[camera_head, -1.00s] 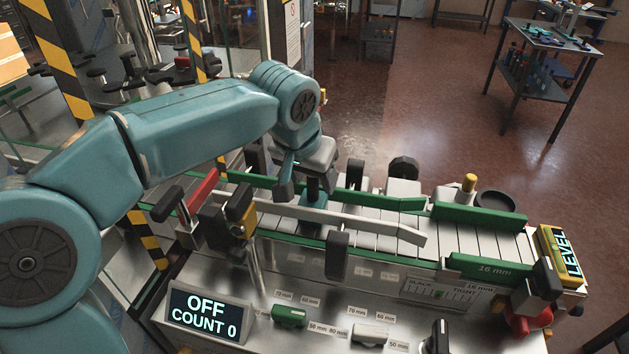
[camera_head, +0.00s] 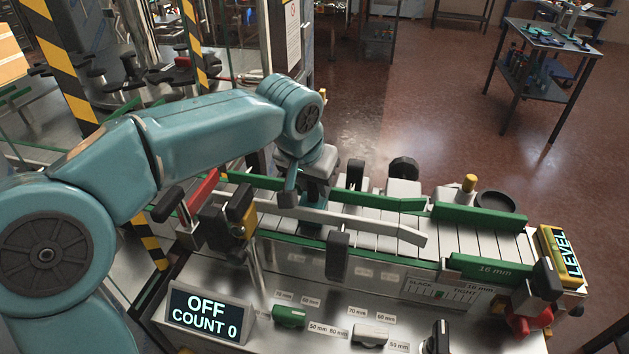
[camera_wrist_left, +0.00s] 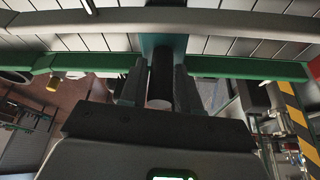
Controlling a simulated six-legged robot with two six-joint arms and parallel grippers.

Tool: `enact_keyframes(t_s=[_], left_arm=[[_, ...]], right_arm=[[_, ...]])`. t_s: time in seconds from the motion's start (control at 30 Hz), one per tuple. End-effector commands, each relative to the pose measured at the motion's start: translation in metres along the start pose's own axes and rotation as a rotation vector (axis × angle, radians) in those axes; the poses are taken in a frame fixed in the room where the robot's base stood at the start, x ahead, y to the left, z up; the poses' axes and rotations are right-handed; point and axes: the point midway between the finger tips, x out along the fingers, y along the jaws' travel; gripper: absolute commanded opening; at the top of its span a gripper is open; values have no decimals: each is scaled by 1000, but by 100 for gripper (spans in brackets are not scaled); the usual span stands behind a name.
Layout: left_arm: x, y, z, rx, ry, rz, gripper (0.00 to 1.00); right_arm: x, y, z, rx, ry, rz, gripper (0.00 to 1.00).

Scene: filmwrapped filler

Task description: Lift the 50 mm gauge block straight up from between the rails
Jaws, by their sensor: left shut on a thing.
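The 50 mm gauge block (camera_head: 316,189) is a teal block standing between the conveyor's guide rails. It also shows in the left wrist view (camera_wrist_left: 165,45), with a dark round grip (camera_wrist_left: 160,78) that has a pale end. My left gripper (camera_head: 303,184) reaches down over the block from behind. In the wrist view its two dark fingers (camera_wrist_left: 159,88) are closed on either side of the grip. A pale front rail (camera_head: 352,219) and a green rear rail (camera_head: 380,200) flank the block. The block's foot is partly hidden by the front rail.
A screen (camera_head: 207,313) reads OFF, COUNT 0. A black knob post (camera_head: 337,256) stands at the front rail and a red-handled clamp (camera_head: 202,189) at the left end. Green guides (camera_head: 480,218) narrow the lane at right. The slatted belt right of the block is clear.

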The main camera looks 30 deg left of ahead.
Motion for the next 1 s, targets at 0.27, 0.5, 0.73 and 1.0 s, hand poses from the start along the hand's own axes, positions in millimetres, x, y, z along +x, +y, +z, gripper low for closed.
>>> enact_keyframes(t_s=[0.27, 0.5, 0.73, 1.0], left_arm=[[-5, 0, -2, 0, 3, 0, 0], [-9, 0, -4, 0, 3, 0, 0], [-12, 0, -6, 0, 3, 0, 0], [-16, 0, -7, 0, 3, 0, 0]], right_arm=[[-4, -1, 0, 0, 0, 0, 43], [-7, -3, 0, 0, 0, 0, 43], [-10, -4, 0, 0, 0, 0, 43], [-14, -5, 0, 0, 0, 0, 43]])
